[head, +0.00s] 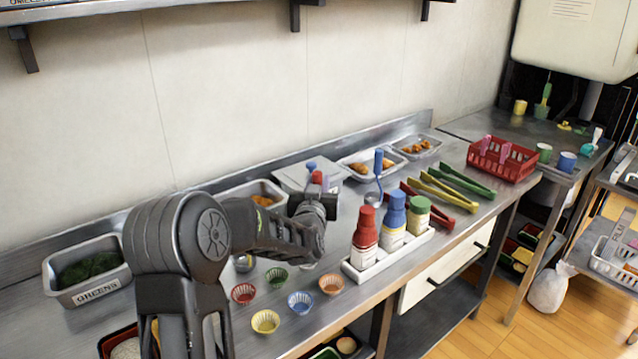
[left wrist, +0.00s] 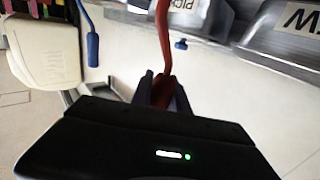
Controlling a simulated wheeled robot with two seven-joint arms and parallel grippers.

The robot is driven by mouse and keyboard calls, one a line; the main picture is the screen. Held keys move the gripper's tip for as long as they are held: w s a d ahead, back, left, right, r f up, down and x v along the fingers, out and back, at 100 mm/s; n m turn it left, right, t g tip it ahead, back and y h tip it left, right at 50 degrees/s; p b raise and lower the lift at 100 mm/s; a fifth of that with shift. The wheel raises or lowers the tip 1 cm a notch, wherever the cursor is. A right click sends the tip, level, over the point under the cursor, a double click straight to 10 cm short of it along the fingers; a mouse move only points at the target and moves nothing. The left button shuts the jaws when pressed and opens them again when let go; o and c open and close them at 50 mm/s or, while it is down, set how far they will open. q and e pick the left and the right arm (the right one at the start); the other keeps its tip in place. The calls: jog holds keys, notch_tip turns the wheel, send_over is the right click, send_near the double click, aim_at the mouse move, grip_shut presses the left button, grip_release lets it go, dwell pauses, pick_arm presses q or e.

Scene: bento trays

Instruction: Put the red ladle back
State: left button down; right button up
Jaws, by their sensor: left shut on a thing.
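My left gripper (head: 318,206) is at the middle of the steel counter, in front of the metal containers. It is shut on the red ladle (head: 317,177), whose red handle end stands up just above the gripper. In the left wrist view, the red handle (left wrist: 163,40) runs up from between the fingers (left wrist: 160,92) toward the containers. The ladle's bowl is hidden in the head view and not clear in the wrist view. My right gripper is not in view.
A lidded container (head: 295,176) with a blue knob stands behind the gripper. A blue ladle (head: 378,162) stands to its right. Bottles in a white holder (head: 385,262), several small coloured cups (head: 265,321), and tongs (head: 450,190) are around. A GREENS bin (head: 98,293) is at left.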

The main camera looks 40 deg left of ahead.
pick_arm(q)
jog(key=shift+f+b, duration=0.25)
jog(key=shift+b, duration=0.05)
jog(key=c, duration=1.3)
grip_release()
jog(key=shift+r, duration=0.1)
jog(key=shift+r, duration=0.1)
jog(key=shift+r+p, duration=0.2)
jog(key=shift+p, duration=0.3)
jog(key=b+v, duration=0.1)
jog(key=v, duration=1.1)
jog(key=shift+f+b, duration=0.2)
jog(key=shift+b, duration=0.15)
jog(key=shift+r, duration=0.1)
